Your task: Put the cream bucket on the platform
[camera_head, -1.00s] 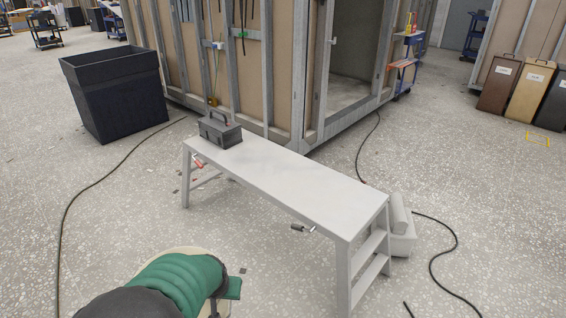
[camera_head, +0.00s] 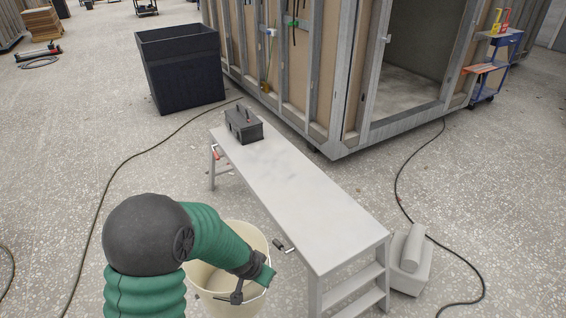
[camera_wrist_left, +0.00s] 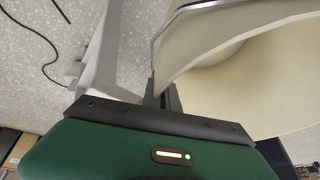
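The cream bucket (camera_head: 208,278) is at the bottom of the head view, in front of the platform and partly behind my left arm. Its pale wall and metal handle fill the right of the left wrist view (camera_wrist_left: 235,75). My left gripper (camera_head: 238,296) is at the bucket's near right rim. In the wrist view its dark fingers (camera_wrist_left: 162,92) appear closed on the rim. Whether the bucket is clear of the floor cannot be told. The platform (camera_head: 293,198) is a long grey bench with side steps, right of the bucket. My right gripper is not in view.
A dark toolbox (camera_head: 243,126) sits on the platform's far end; the rest of its top is clear. Clamp handles (camera_head: 284,246) stick out from its near side. A black bin (camera_head: 181,68) stands behind left. Cables (camera_head: 118,172) cross the floor.

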